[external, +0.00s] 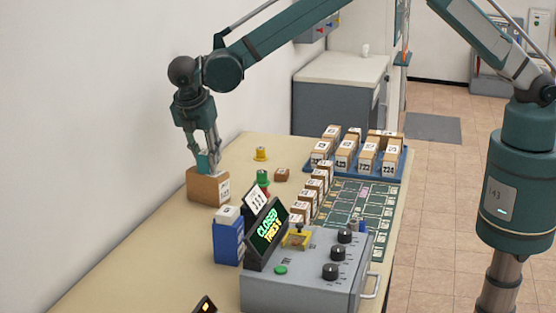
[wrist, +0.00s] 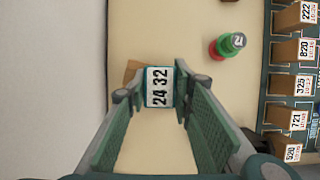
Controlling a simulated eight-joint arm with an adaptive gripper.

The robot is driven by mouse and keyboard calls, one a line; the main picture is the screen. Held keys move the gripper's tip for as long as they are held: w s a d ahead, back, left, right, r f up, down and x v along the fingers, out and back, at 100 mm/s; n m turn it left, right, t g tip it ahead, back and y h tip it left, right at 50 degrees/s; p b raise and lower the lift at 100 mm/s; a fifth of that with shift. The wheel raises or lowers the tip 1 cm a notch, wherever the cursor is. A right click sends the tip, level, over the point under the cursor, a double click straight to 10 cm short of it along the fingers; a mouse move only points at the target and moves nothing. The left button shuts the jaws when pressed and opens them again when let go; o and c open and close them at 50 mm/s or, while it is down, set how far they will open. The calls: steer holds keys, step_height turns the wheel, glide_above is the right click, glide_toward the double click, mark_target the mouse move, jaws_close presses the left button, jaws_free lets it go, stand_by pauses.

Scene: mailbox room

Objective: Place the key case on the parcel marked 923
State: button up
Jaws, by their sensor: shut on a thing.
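My gripper (external: 207,158) is shut on a small teal case with a white label reading 24 32, which I take to be the key case (wrist: 160,87). The case also shows teal between the fingers in the external view (external: 204,161). Directly under it stands a brown parcel (external: 208,188) with a white label on its right side, too small to read surely. The case is at the parcel's top; I cannot tell whether it touches. In the wrist view a brown corner of the parcel (wrist: 132,70) shows behind the case, and the rest is hidden.
A blue box (external: 228,240), a sign (external: 266,230) and a grey control box (external: 305,275) stand nearer the camera. A green stamp-like piece (external: 263,178), a yellow one (external: 261,154) and a small brown block (external: 281,175) are nearby. Several numbered parcels (external: 345,150) fill a blue tray.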

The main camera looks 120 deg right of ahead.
steer(key=shift+f, duration=0.2)
steer(key=o, duration=0.9)
steer(key=shift+r, duration=0.1)
steer(key=shift+r, duration=0.1)
steer(key=v, duration=1.2)
steer(key=shift+b, duration=0.35)
steer(key=shift+r, duration=0.1)
